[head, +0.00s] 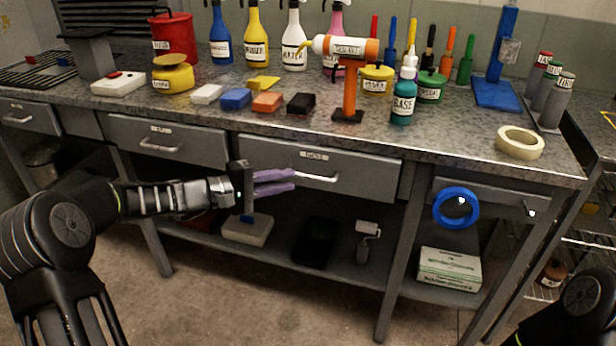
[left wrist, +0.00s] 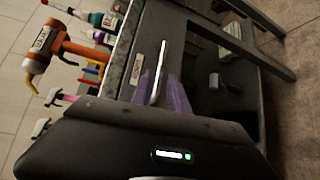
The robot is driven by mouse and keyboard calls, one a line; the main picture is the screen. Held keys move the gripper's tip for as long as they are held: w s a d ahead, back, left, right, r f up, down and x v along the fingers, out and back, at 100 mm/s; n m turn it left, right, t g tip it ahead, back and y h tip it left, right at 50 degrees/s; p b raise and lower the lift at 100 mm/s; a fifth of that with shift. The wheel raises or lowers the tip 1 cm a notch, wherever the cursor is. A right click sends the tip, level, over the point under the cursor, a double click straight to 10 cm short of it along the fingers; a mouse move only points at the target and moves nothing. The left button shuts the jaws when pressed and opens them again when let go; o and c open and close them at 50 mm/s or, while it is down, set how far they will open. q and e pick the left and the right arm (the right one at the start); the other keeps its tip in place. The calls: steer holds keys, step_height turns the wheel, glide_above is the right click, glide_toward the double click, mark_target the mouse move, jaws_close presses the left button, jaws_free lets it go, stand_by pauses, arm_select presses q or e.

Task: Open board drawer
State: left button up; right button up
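The middle drawer (head: 350,170) under the workbench is closed. It has a silver bar handle (head: 317,178) and a small label above, too small to read in the head view. In the left wrist view the handle (left wrist: 160,62) lies ahead, in line with the gap between the fingers, and a label (left wrist: 138,68) sits beside it. My left gripper (head: 293,181) has purple fingers, apart, with tips by the left end of the handle. They also show in the left wrist view (left wrist: 158,85). I cannot tell whether they touch it. My right gripper is out of view.
The workbench top (head: 420,135) holds bottles, sponges and a tape roll (head: 520,142). Other closed drawers are at left (head: 200,146) and right (head: 485,195). A blue ring (head: 456,207) hangs at the right drawer. The lower shelf holds a roller (head: 366,240) and a box (head: 449,268).

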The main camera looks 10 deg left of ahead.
mark_target(305, 177)
arm_select(q)
steer(key=x, duration=0.6)
steer(key=shift+w+d+f, duration=0.1)
steer(key=shift+w+d, duration=0.1)
steer(key=shift+d, duration=0.05)
steer(key=shift+c, duration=0.6)
jaws_close()
stand_by(0.6)
